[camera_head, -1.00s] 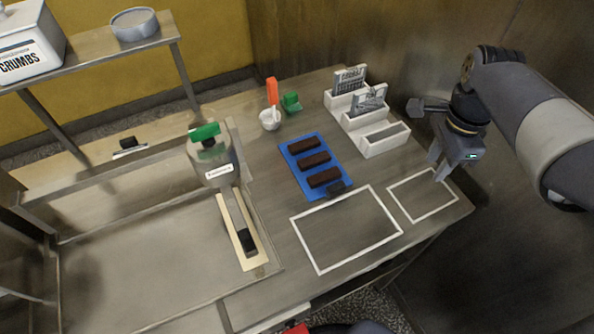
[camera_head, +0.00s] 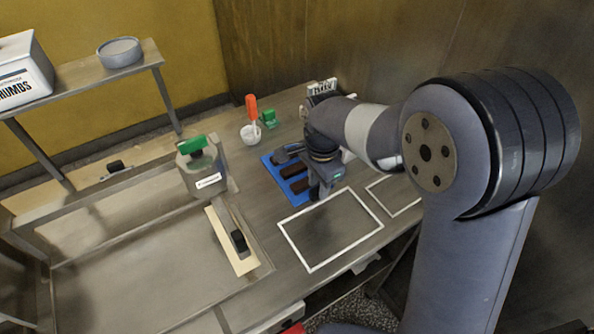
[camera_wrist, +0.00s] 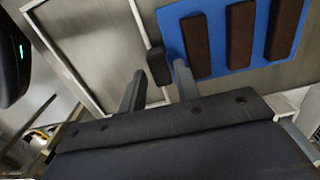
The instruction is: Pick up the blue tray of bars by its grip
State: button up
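The blue tray (camera_head: 272,171) lies on the worktop with dark brown bars (camera_head: 294,170) on it, partly hidden by my arm in the head view. In the wrist view the tray (camera_wrist: 217,50) is at the upper right with three bars (camera_wrist: 240,35). Its dark grip (camera_wrist: 158,66) sticks out from the tray's near left side. My gripper (camera_wrist: 160,70) is open, its two fingers apart, with the grip in the gap at the fingertips as seen there. I cannot tell whether either finger touches it. In the head view my gripper (camera_head: 318,192) is low over the tray's right end.
A large white outline (camera_head: 331,229) marks bare worktop in front of the tray, with a smaller outline (camera_head: 397,208) to its right. A white bowl (camera_head: 250,135) with an orange-handled tool and a green item (camera_head: 268,118) stand behind.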

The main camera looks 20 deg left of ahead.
notch_tip(320, 180, down, 2)
grip_shut()
dwell(0.4)
jog(key=shift+r, duration=0.15)
